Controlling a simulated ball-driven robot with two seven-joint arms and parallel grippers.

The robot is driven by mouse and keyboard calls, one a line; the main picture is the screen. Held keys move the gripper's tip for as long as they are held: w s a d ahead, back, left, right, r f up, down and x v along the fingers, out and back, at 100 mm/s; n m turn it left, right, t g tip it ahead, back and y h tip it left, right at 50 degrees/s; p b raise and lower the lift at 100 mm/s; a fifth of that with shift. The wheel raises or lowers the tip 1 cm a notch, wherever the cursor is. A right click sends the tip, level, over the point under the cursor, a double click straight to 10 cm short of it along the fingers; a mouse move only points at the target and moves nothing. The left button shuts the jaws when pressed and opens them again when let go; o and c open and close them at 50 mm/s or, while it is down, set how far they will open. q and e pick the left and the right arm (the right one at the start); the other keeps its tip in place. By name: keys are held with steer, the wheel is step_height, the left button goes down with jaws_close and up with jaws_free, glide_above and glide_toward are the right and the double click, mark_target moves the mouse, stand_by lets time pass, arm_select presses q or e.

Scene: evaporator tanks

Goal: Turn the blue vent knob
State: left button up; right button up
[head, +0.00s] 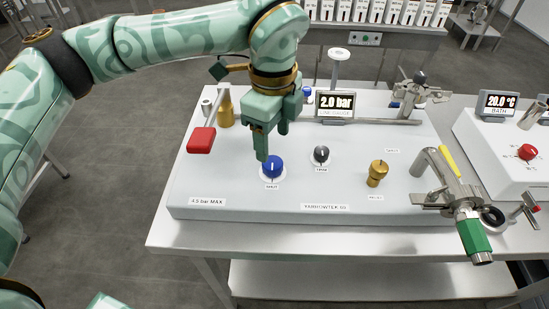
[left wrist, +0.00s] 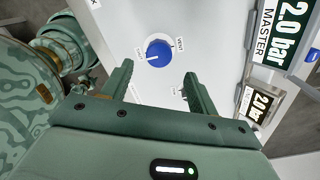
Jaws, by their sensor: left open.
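The blue vent knob (head: 272,167) stands on the sloping white panel, on a round white dial, with a label below it. In the left wrist view the knob (left wrist: 158,53) has a white pointer line and sits beyond the fingertips, roughly between them. My left gripper (head: 268,150) points down just above and behind the knob, its fingers apart with nothing between them. The gap between fingers (left wrist: 158,80) shows clearly in the left wrist view. I cannot tell from these views that either finger touches the knob. My right gripper is not in view.
A display (head: 335,106) reads 2.0 bar.

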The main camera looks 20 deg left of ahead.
mark_target(273, 162)
arm_select(q)
step_height(273, 162, down, 6)
steer(key=shift+s+f+b, duration=0.1)
steer(key=shift+b, duration=0.45)
steer(key=c, duration=1)
